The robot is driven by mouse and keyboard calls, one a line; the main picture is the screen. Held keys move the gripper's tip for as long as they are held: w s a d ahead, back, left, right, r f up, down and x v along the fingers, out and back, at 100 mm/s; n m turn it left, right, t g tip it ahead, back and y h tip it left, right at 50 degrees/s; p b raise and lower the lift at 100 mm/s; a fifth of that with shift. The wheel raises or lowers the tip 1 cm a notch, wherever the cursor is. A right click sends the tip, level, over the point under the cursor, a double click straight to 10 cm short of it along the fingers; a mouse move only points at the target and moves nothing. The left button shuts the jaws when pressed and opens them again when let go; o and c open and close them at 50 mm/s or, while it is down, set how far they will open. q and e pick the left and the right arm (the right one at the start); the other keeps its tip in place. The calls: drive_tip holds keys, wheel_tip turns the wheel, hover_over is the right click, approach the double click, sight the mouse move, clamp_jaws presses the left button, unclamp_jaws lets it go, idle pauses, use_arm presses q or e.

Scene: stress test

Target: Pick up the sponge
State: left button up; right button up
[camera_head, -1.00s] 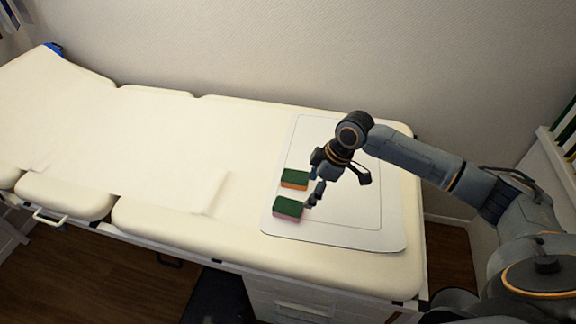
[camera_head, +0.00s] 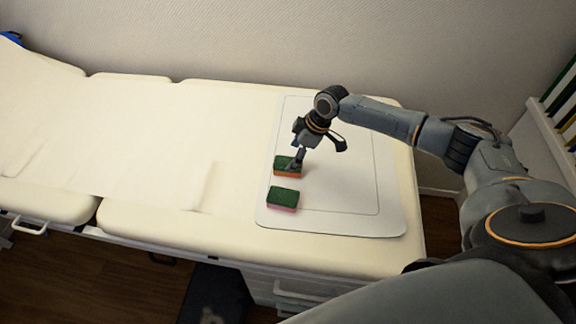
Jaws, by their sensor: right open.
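Two sponges lie on a white mat (camera_head: 340,222) on the padded couch. The far sponge (camera_head: 284,171) has a green top and an orange lower part. The near sponge (camera_head: 284,198) has a green top and a pink lower part. My right gripper (camera_head: 292,167) is open and points down at the far sponge, with its fingers over the sponge's right part. I cannot tell whether the fingers touch it. The gripper hides some of that sponge. My left gripper is not in view.
The cream couch (camera_head: 130,140) stretches to the left, with a white sheet on it. The wall (camera_head: 240,40) stands behind it. A drawer unit (camera_head: 290,290) is below the front edge. The mat's right half is clear beneath my right arm.

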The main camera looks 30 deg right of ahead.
drive_tip(key=x, duration=0.4)
drive_tip(key=shift+s+d, duration=0.1)
drive_tip(key=shift+s, duration=0.15)
drive_tip(key=shift+f, duration=0.25)
drive_tip(key=c, duration=0.8)
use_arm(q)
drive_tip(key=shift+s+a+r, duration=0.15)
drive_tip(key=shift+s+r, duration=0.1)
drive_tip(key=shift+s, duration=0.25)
use_arm(e)
drive_tip(key=shift+c, duration=0.3)
